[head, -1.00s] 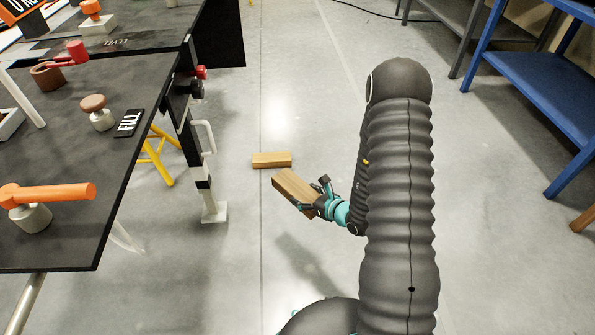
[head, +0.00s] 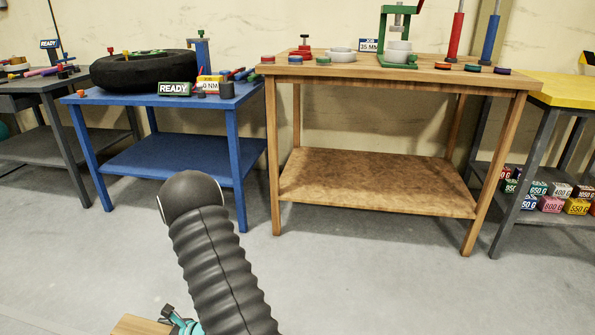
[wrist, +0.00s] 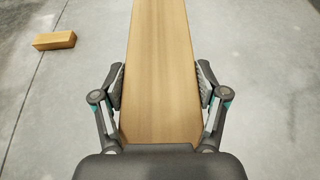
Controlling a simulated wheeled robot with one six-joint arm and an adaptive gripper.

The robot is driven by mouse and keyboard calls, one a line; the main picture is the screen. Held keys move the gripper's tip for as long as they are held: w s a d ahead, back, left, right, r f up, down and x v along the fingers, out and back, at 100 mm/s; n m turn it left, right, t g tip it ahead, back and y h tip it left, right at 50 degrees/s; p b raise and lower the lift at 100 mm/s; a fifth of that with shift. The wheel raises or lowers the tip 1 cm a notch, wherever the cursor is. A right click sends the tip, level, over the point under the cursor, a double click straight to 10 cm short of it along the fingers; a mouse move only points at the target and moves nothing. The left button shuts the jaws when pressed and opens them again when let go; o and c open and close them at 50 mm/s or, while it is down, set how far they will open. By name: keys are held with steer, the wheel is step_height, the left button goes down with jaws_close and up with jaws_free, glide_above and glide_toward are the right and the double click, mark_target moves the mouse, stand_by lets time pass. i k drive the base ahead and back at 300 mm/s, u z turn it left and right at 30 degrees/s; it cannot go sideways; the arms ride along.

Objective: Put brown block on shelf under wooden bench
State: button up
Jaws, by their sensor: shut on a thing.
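My gripper (wrist: 161,92) is shut on a brown block (wrist: 160,55), with one finger against each long side in the wrist view. The block's far end runs out of the top of that view. In the head view, only part of the block (head: 138,326) and part of my gripper show at the bottom edge, left of my arm. The wooden bench (head: 400,72) stands ahead against the wall. Its lower shelf (head: 375,180) is bare, with an open front between the legs. The held block is apart from the bench.
A second brown block (wrist: 54,40) lies on the floor. A blue bench (head: 185,158) with a tyre (head: 143,70) stands left of the wooden bench. A yellow-topped bench (head: 565,90) with several labelled weights (head: 552,204) is at the right. Floor before the wooden bench is clear.

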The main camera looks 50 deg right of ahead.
mark_target(326, 183)
steer(key=z, duration=0.95)
steer(key=i, duration=1.1)
steer(key=z, duration=1.35)
steer(key=i, duration=1)
steer(key=z, duration=0.8)
